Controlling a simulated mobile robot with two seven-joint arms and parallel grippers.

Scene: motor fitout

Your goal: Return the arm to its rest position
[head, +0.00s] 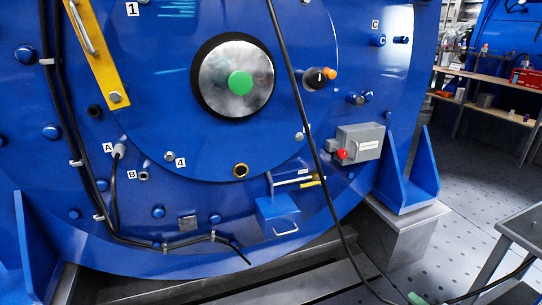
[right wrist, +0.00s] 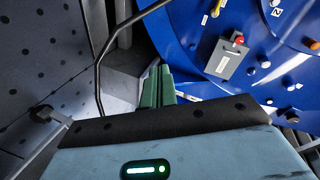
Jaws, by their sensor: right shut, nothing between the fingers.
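My right gripper (head: 417,298) shows only as green fingertips at the bottom edge of the head view, low over the floor and apart from the motor. In the right wrist view its green fingers (right wrist: 158,86) lie together, shut and empty. The large blue motor housing (head: 230,215) fills most of the head view and the upper right of the wrist view. My left gripper is in neither view. Most of my right arm is hidden below the head picture.
A black cable (head: 307,110) hangs across the motor's front toward the floor, passing near my right gripper. A grey box with a red knob (head: 360,143) juts from the motor. A grey table (head: 524,225) stands at right. Perforated floor (head: 450,190) lies open between.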

